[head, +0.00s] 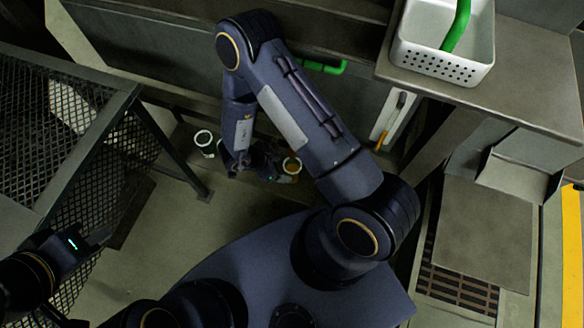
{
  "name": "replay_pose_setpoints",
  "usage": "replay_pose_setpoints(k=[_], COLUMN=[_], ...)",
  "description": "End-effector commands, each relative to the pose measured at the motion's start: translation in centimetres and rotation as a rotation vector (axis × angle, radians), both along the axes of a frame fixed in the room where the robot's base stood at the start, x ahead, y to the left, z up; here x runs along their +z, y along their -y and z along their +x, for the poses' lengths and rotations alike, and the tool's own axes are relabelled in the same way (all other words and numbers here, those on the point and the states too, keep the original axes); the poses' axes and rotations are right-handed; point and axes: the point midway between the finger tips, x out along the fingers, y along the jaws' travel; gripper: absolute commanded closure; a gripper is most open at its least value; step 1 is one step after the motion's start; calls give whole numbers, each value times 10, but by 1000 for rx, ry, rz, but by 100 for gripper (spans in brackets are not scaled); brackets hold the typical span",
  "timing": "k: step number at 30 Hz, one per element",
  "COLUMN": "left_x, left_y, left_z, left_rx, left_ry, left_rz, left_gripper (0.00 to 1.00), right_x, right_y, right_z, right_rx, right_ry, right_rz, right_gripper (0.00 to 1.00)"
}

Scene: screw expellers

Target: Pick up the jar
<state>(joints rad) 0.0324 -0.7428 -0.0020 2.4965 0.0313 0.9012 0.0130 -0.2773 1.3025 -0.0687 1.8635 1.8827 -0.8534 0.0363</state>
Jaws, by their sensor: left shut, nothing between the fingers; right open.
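Small jars with white rims stand low in the middle of the head view. One jar (291,166) with an amber inside is just right of my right gripper. Another jar (204,141) with a white rim and dark body stands to the left, apart from the gripper. My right gripper (252,164) is open, pointing down between these two jars. Its fingers are dark and partly hidden by my arm, and I see nothing held. My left gripper (70,246) is at the lower left, far from the jars, shut and empty. Its fingertips are hard to make out.
A white perforated basket (443,62) holding a green item (457,25) sits on a grey counter (520,75) at upper right. A mesh guard with a metal frame (135,95) stands at left. A green handle (322,67) is behind my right arm. Open floor (180,230) lies below the jars.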

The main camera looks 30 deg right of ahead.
Motion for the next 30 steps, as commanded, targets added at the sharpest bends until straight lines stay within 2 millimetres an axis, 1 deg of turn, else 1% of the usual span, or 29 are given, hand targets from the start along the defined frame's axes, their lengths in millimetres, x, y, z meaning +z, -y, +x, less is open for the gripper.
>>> replay_pose_setpoints(k=[1, 5, 12, 15, 24, 30], left_x=[-3, -7, -19, -21, -21, -21], left_y=[0, 0, 0, 0, 0, 0], left_z=[0, 0, 0, 0, 0, 0], left_rx=[0, 0, 0, 0, 0, 0], left_ry=[0, 0, 0, 0, 0, 0], left_rz=[0, 0, 0, 0, 0, 0], left_gripper=[100, 100, 100, 100, 100, 100], right_x=[-6, -18, -44, -53, -55, -55], right_y=[4, 13, 36, 42, 44, 44], right_z=[-1, -2, -6, -6, -6, -6], right_rx=[-2, 0, 0, -1, 0, 0], right_ry=[-1, -1, -1, 2, 4, 4], right_rz=[-2, 0, 2, 3, 5, 5], right_gripper=[24, 24, 24, 24, 24, 50])
